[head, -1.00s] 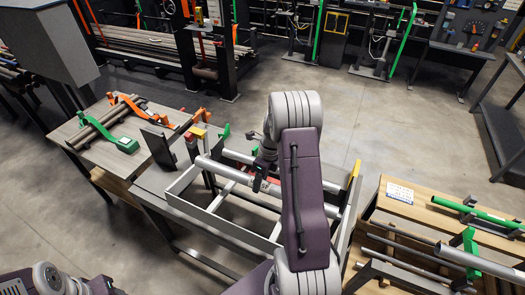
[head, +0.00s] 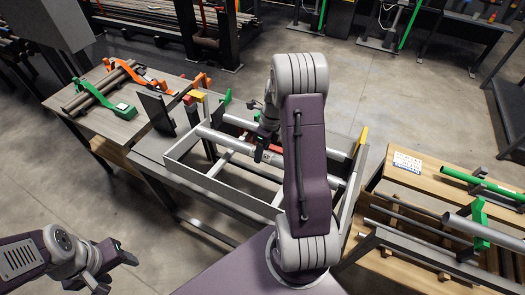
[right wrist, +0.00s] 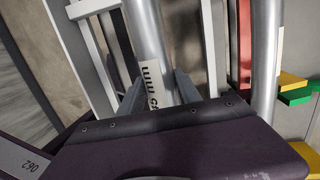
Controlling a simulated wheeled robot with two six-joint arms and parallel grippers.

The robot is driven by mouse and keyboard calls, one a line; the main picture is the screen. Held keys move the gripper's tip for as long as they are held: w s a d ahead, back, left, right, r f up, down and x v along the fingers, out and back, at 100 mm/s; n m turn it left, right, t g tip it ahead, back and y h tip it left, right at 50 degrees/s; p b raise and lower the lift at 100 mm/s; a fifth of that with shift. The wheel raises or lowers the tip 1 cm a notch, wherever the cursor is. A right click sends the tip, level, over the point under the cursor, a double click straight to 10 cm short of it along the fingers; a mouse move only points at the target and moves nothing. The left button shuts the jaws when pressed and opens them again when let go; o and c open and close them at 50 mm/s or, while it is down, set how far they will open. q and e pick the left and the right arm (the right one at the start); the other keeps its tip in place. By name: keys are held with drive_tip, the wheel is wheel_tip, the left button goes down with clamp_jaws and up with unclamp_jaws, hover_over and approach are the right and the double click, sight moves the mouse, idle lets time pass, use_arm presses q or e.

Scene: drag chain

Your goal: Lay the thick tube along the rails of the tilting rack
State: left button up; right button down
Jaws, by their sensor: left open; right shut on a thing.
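The thick tube (head: 226,140) is silver and lies lengthwise over the tilting rack (head: 205,182), a grey frame on a table in the middle of the head view. My right gripper (head: 266,150) is shut on the tube near its middle. In the right wrist view the tube (right wrist: 146,40) runs between the fingers (right wrist: 158,92), with a white printed label beside them. My right arm hides part of the tube and rack. Whether the tube touches the rails I cannot tell. My left gripper (head: 117,268) is open and empty at the lower left, away from the rack.
A second silver tube (head: 240,122) lies along the rack's far side. A table (head: 125,100) with brown tubes and green and orange clamps stands at left. A wooden bench (head: 420,183) with several tubes stands at right. Open floor (head: 395,95) lies behind the rack.

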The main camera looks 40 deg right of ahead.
wheel_tip(320, 180, down, 3)
drive_tip(key=shift+r+b, duration=0.2)
drive_tip(key=shift+b, duration=0.75)
drive_tip(key=shift+a+f, duration=0.15)
drive_tip(key=shift+f, duration=0.65)
use_arm(q)
wheel_tip(320, 180, down, 3)
drive_tip(key=shift+w+f+b, duration=0.1)
drive_tip(key=shift+f+b, duration=0.1)
drive_tip(key=shift+b, duration=0.1)
use_arm(e)
drive_tip(key=shift+s+a+f, duration=0.15)
drive_tip(key=shift+f, duration=0.45)
use_arm(q)
drive_tip(key=shift+d, duration=0.1)
use_arm(e)
drive_tip(key=c, duration=0.7)
unclamp_jaws()
drive_tip(key=shift+c, duration=0.2)
drive_tip(key=r, duration=0.3)
drive_tip(key=d+r, duration=0.1)
drive_tip(key=r, duration=0.5)
drive_tip(key=shift+s+d, duration=0.1)
drive_tip(key=shift+d, duration=0.3)
use_arm(q)
drive_tip(key=shift+r, duration=0.2)
use_arm(e)
drive_tip(key=shift+f, duration=0.1)
